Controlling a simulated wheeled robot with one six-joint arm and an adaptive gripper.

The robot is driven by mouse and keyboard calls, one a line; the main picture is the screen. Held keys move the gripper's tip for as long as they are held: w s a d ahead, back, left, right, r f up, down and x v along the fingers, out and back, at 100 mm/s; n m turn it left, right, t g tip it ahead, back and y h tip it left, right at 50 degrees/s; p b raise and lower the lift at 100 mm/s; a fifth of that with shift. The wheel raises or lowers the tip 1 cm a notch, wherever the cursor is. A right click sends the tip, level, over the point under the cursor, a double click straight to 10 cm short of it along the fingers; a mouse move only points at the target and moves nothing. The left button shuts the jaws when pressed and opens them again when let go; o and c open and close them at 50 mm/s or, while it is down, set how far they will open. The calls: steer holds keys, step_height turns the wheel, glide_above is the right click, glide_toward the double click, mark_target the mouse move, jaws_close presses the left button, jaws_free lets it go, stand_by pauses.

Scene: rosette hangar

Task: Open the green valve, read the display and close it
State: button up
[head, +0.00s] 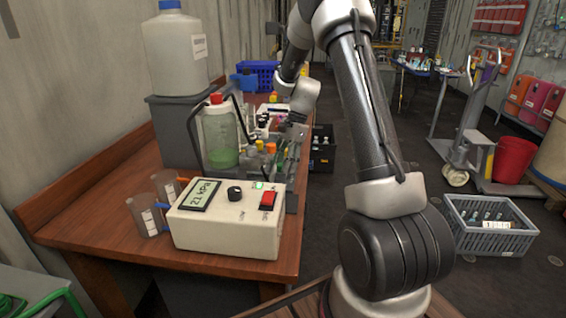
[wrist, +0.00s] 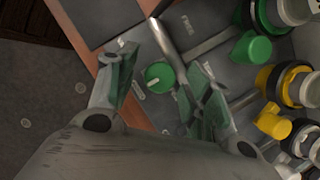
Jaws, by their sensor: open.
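In the wrist view a round green knob (wrist: 160,77) with a white mark sits between the two fingers of my gripper (wrist: 163,68). The gripper is open, and I cannot tell whether either finger touches the knob. A green fitting (wrist: 252,47) lies to the right of the knob, near a metal rod. In the head view my gripper (head: 296,130) is over the right edge of the bench, where the valve is too small to make out. The display (head: 200,195) on the white box (head: 228,230) reads 21 kPa.
Yellow fittings (wrist: 272,122) sit close to the right finger. A dark crate (head: 322,160) stands on the floor beyond the gripper.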

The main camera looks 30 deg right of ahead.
steer(key=c, duration=1)
steer(key=shift+n, duration=0.3)
steer(key=shift+w+n+g+h, duration=0.1)
steer(key=shift+n+g+h, duration=0.3)
steer(key=shift+n, duration=0.9)
steer(key=shift+n+g+h, duration=0.1)
steer(key=shift+n+g, duration=0.5)
steer(key=shift+n, duration=0.7)
steer(key=o, duration=1)
